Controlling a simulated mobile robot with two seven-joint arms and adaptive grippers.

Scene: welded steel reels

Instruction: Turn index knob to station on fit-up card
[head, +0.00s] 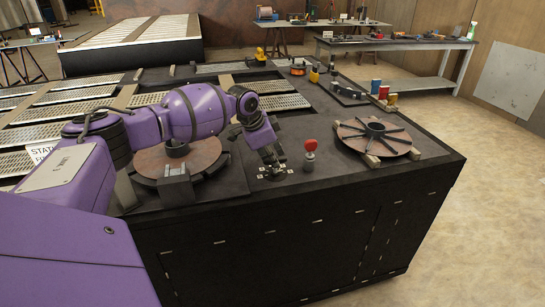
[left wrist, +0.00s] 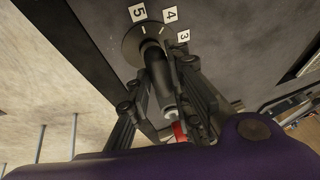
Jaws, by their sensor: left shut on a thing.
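The index knob is a dark knob (left wrist: 154,58) on a round dark dial plate (left wrist: 130,47). White labels 5 (left wrist: 138,13), 4 (left wrist: 170,15) and 3 (left wrist: 183,36) stand around it in the left wrist view; other labels are hidden. In the head view, the dial (head: 271,173) sits near the bench's front edge. My left gripper (head: 268,156) points down at it from above. The left wrist view shows its fingers shut around the knob (left wrist: 165,60). A white card (head: 46,173) reading "STATI" is partly covered by my arm; its station number is hidden. My right gripper is out of view.
A red-topped post (head: 310,146) stands close right of the dial. A spoked reel (head: 374,136) lies on wooden blocks farther right. Another reel disc (head: 150,164) lies under my left arm, with a grey block (head: 177,186) in front.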

